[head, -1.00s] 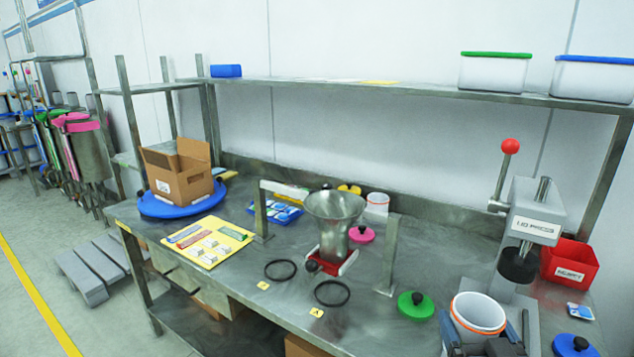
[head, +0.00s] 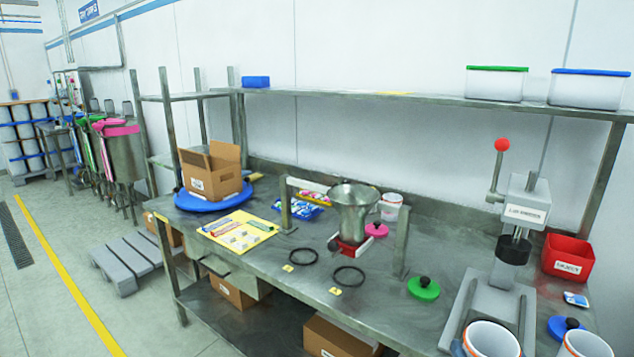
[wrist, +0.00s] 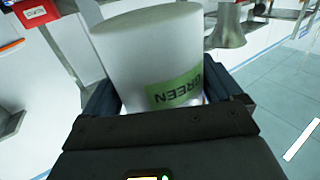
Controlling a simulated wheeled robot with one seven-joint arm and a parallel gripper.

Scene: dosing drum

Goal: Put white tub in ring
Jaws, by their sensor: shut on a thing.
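The white tub (wrist: 150,55) with a green GREEN label fills the middle of the wrist view. My gripper (wrist: 168,92) is shut on it, with dark fingers at both sides. In the head view a white tub with an orange rim (head: 490,339), seemingly the held one, is at the bottom edge, in front of the press; its lower part is cut off. Two black rings lie flat on the steel bench, a left ring (head: 304,249) and a right ring (head: 349,268), both empty and well left of the tub. Each has a small yellow tag near it.
A steel funnel (head: 354,203) stands between uprights behind the rings. A green lid (head: 423,288) lies right of them. The press (head: 520,215), red bin (head: 568,257), blue lid (head: 566,327) and another orange-rimmed tub (head: 586,344) are at right. The bench front by the rings is clear.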

